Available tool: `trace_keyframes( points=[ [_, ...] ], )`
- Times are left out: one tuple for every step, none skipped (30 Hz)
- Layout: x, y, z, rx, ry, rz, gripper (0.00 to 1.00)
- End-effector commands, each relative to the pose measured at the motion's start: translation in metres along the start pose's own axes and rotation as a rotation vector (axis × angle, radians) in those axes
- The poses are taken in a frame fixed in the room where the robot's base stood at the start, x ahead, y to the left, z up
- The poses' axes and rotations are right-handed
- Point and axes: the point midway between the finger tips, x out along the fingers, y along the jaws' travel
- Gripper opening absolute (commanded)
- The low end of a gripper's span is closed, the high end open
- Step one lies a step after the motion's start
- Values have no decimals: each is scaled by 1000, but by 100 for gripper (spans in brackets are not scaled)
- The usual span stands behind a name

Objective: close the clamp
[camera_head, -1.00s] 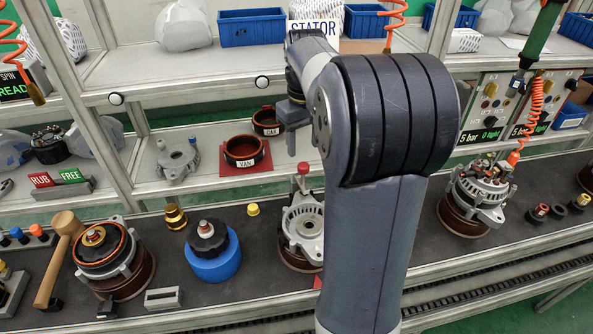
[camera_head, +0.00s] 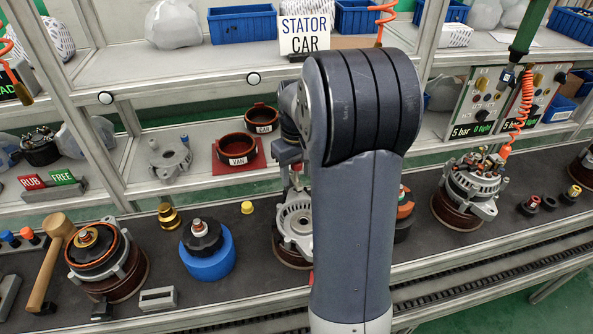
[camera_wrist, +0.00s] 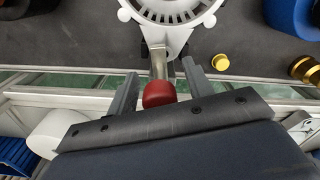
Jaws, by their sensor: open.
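The clamp's red knob (camera_wrist: 158,94) sits on a metal lever (camera_wrist: 158,66) at the edge of a pale round housing (camera_wrist: 172,32) in the wrist view. My gripper (camera_wrist: 160,72) is open, with one finger on each side of the lever and knob. Gaps show on both sides, so the fingers look apart from it. In the head view the housing (camera_head: 295,222) stands on the conveyor, partly behind my arm. My gripper and most of the clamp are hidden there by the arm.
A blue stand with a black part (camera_head: 207,262) and a yellow cap (camera_head: 247,207) are left of the housing. An alternator (camera_head: 468,190) stands to the right.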

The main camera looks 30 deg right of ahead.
Motion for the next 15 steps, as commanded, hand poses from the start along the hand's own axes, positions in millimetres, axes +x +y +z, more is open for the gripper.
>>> trace_keyframes(
  points=[
    [0,0,0,0,0,0,48],
    [0,0,0,0,0,0,45],
    [0,0,0,0,0,0,42],
    [0,0,0,0,0,0,40],
    [0,0,0,0,0,0,37],
    [0,0,0,0,0,0,34],
    [0,0,0,0,0,0,32],
    [0,0,0,0,0,0,29],
    [0,0,0,0,0,0,26],
    [0,0,0,0,0,0,23],
    [0,0,0,0,0,0,21],
    [0,0,0,0,0,0,18],
    [0,0,0,0,0,0,15],
    [0,0,0,0,0,0,13],
    [0,0,0,0,0,0,9]
  ],
)
